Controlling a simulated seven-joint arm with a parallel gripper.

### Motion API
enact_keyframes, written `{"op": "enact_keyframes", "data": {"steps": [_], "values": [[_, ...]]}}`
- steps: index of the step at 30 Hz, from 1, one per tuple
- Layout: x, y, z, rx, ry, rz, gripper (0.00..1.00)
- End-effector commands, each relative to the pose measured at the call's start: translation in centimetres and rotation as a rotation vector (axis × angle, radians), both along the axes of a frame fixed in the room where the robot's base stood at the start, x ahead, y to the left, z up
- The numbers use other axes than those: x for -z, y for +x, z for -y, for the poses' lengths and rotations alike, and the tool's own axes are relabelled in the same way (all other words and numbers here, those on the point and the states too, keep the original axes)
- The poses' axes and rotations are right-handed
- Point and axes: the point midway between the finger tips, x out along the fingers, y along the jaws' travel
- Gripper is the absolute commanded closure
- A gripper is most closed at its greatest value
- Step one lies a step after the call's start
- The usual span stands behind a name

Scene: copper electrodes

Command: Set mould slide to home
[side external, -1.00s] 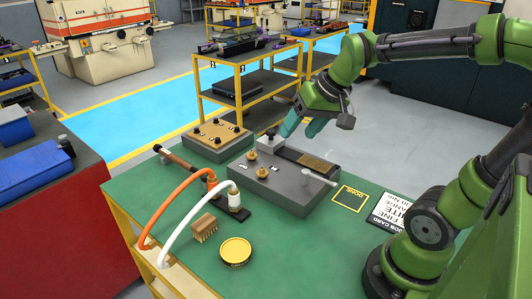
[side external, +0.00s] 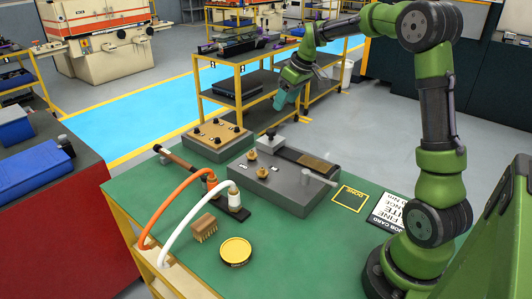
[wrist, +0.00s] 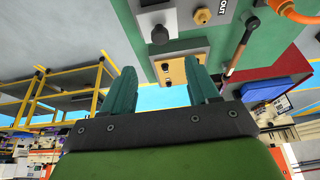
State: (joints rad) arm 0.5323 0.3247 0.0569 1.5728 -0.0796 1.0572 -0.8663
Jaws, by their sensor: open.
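The grey fixture (side external: 285,192) stands on the green bench. Its sliding part seems to be the pale block with a dark knob (side external: 269,137) at the fixture's far left end, beside a dark strip (side external: 305,160); I cannot read its position marks. In the wrist view a dark round knob (wrist: 160,35) on a pale plate shows above my fingers. My gripper (side external: 286,100) is open and empty, raised above and behind the fixture, apart from it. Its two teal fingers are spread in the wrist view (wrist: 163,80).
A tan-topped box (side external: 215,132) with several dark knobs stands left of the fixture. Brass knobs (side external: 262,172) and a pale handle (side external: 320,176) rise from the fixture. Orange (side external: 165,205) and white (side external: 190,212) cables arch at the left. A yellow disc (side external: 235,250) lies in front.

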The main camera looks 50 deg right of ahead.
Motion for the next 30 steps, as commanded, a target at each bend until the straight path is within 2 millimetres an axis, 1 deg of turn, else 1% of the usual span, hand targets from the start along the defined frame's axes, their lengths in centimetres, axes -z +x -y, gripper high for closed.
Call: {"op": "enact_keyframes", "data": {"steps": [1,6,12,15,21,29,30], "values": [[1.3,0.4,-0.1,-0.002,0.002,-0.004,0.40],[4.8,1.9,-0.1,-0.001,0.003,-0.005,0.40],[8.3,3.4,-0.1,0.000,0.002,-0.003,0.40],[9.6,3.9,0.0,0.001,0.001,-0.002,0.40],[10.8,4.5,-0.1,0.001,0.000,0.000,0.40],[10.9,4.5,0.0,0.001,0.000,0.001,0.40],[10.9,4.5,0.0,0.001,0.000,0.001,0.42]]}}
